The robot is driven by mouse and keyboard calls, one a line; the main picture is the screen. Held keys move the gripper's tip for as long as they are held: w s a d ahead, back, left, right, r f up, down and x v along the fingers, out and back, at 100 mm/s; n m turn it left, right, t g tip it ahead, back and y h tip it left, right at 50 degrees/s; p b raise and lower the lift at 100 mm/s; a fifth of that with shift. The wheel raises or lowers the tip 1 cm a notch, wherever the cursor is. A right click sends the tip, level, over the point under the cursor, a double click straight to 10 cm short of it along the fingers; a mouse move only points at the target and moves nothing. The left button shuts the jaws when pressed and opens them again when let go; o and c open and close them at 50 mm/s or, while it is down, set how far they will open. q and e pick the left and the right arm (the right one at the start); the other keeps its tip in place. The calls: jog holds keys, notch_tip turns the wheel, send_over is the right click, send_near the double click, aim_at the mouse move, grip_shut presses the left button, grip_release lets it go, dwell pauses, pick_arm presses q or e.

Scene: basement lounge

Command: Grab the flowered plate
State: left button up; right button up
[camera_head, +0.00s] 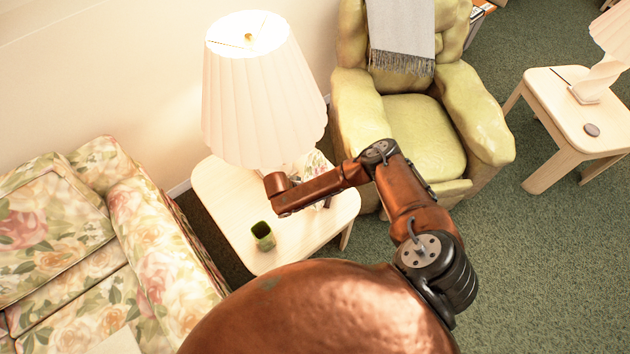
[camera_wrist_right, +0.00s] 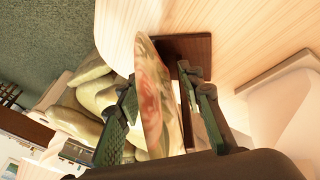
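The flowered plate (camera_wrist_right: 152,95) stands on edge in the right wrist view, pale with pink and green flowers, by a dark brown stand (camera_wrist_right: 192,48) on the light wooden side table (camera_head: 222,212). In the head view part of the plate (camera_head: 318,162) shows behind my right forearm. My right gripper (camera_wrist_right: 160,85) has one finger on each side of the plate; the fingers are spread, and I cannot tell whether either touches it. In the head view the forearm mostly hides this gripper. My left gripper is not in view.
A large lamp (camera_head: 262,100) stands on the side table close to my arm. A green cup (camera_head: 263,236) is near the table's front. A yellow-green armchair (camera_head: 425,130) is behind right, a floral sofa (camera_head: 110,250) left. Green carpet is open at right.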

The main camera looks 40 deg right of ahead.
jog(key=shift+r, duration=0.1)
grip_shut()
dwell(0.3)
